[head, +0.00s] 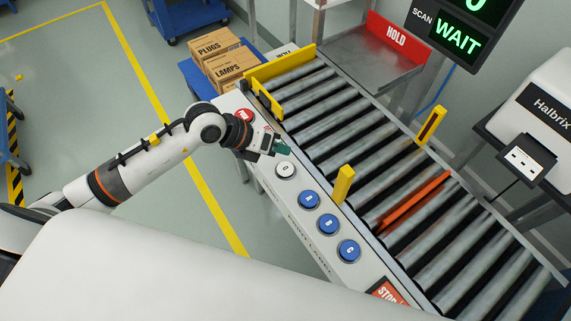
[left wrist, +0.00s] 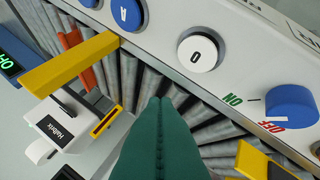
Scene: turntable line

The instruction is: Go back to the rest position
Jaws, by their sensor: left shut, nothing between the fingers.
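My left gripper (head: 282,149) is over the near edge of the roller conveyor (head: 330,120), close to the white round button (head: 286,170) on the control panel (head: 262,172). In the left wrist view its green fingers (left wrist: 165,105) are pressed together with nothing between them, above the rollers. The white button (left wrist: 200,52) shows there beyond the fingertips, apart from them, with a blue ON/OFF knob (left wrist: 291,107) to its right. My right gripper is in neither view.
Blue buttons (head: 328,223) line the panel near a red STOP label (head: 388,293). Yellow posts (head: 343,183) and an orange bar (head: 413,202) rise at the conveyor. Boxes (head: 228,62), a HOLD tray (head: 385,55), a WAIT screen (head: 457,38) and a Halbrix machine (head: 540,105) stand around.

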